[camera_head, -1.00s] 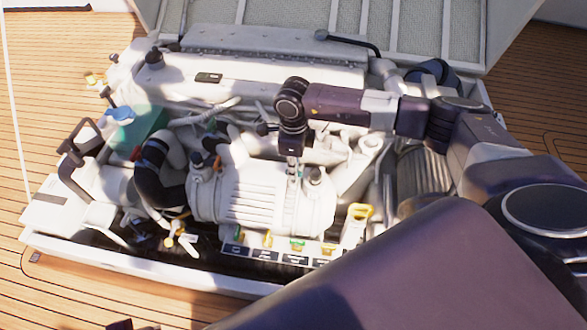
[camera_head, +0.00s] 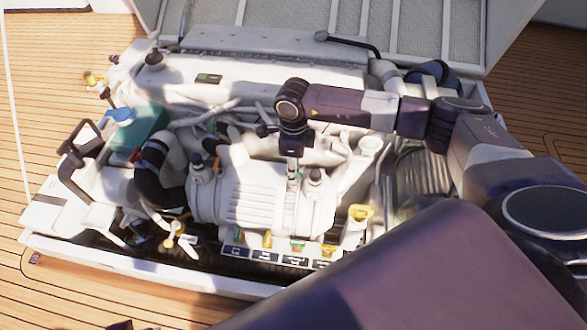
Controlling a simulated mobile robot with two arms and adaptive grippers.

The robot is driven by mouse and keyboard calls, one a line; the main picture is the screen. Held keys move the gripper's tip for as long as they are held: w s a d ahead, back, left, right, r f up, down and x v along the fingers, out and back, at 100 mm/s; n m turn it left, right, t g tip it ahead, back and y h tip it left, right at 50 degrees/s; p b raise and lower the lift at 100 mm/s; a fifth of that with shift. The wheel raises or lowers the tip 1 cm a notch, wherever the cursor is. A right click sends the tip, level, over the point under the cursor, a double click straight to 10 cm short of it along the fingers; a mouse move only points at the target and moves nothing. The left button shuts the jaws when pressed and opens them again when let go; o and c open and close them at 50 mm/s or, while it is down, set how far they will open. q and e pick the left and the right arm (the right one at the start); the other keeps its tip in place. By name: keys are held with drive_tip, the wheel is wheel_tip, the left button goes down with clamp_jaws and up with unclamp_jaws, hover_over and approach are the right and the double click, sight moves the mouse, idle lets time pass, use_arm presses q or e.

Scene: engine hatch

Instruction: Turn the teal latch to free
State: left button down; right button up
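A row of small coloured latches sits above dark labels on the front edge of the engine bay. A small green-teal latch (camera_head: 297,244) is near the middle of that row. My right gripper (camera_head: 293,172) hangs pointing down over the white ribbed engine housing, behind the row and apart from the latch. Its fingertips are small and blend with the white parts, so its opening cannot be made out. My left gripper cannot be made out in this view.
Yellow latches (camera_head: 267,240) flank the green-teal one, and a larger yellow handle (camera_head: 360,212) stands to the right. A teal box (camera_head: 142,130) with a blue cap and black hoses (camera_head: 150,178) are at the left. The open hatch lid (camera_head: 400,35) rises behind.

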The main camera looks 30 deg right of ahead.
wheel_tip(320, 180, up, 12)
idle(0.6)
